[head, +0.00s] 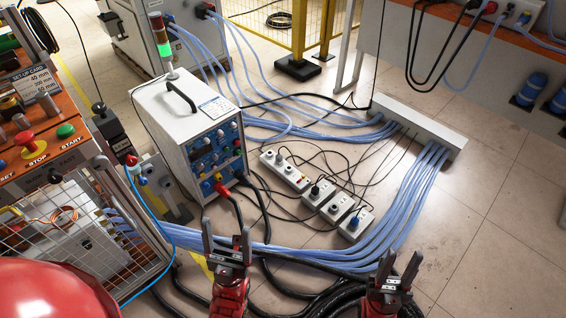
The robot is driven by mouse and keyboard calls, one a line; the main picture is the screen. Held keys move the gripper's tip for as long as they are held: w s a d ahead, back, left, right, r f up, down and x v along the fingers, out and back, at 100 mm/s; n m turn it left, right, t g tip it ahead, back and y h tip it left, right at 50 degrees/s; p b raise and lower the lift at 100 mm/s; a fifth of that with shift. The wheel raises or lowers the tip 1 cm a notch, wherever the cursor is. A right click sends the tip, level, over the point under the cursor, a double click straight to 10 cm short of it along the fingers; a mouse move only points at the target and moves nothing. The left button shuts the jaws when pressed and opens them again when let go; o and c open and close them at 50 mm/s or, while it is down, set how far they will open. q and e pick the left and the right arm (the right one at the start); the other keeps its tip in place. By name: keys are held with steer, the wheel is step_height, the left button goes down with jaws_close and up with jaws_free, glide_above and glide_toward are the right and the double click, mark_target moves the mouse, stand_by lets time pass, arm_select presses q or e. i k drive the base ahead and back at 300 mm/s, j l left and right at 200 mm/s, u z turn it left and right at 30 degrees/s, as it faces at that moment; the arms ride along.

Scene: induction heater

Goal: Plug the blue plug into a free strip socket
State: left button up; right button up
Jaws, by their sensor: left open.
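A white power strip (285,172) lies on the floor at the centre, with smaller white socket blocks (336,207) in line towards the lower right. A small blue plug (354,222) shows on the nearest block; I cannot tell whether it is seated. Dark plugs stand in other blocks, and a grey one shows on the strip. My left gripper (226,232) is open and empty, below and left of the strip. My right gripper (401,266) has its fingers apart and looks empty, below and right of the blue plug.
A white control unit (200,130) stands left of the strip. Thick pale-blue hoses (408,200) curve around the strip's right and near sides. Black cables tangle beside it. A caged bench (60,215) is at left. Bare floor (490,250) lies at right.

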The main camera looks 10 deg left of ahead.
mark_target(354, 222)
steer(key=k+j, duration=0.15)
steer(key=k, duration=0.25)
steer(key=i+j+z, duration=0.35)
steer(key=i+j, duration=0.15)
steer(key=i, duration=0.25)
steer(key=i+j+z, duration=0.3)
steer(key=i+j, duration=0.35)
steer(key=i, duration=0.05)
